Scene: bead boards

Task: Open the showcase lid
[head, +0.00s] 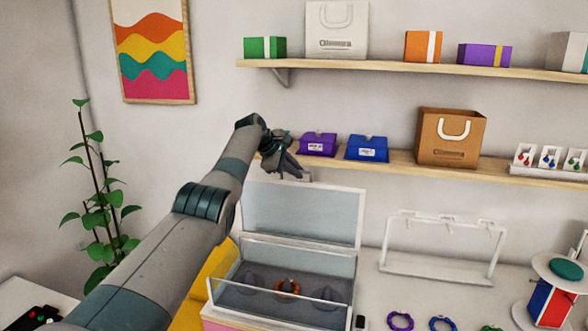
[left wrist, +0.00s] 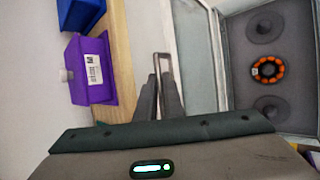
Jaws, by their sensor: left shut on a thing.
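The showcase (head: 232,294) is a glass-sided box on the counter. Its framed glass lid (head: 300,222) stands raised, close to upright, at the back of the box. My left gripper (head: 303,176) is at the lid's top edge, its fingers closed on the lid handle (left wrist: 161,58). In the left wrist view, the two fingers (left wrist: 160,88) are close together at the handle, with the lid's frame to their right. Inside the showcase, an orange bead bracelet (head: 289,290) sits between dark round stands; it also shows in the left wrist view (left wrist: 267,69). My right gripper is not in view.
A wall shelf behind the lid holds a purple box (head: 318,145), a blue box (head: 367,148) and a brown bag (head: 450,138). A white rack (head: 440,268) stands right of the showcase. Bracelets (head: 400,321) lie in front. A plant (head: 97,200) stands left.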

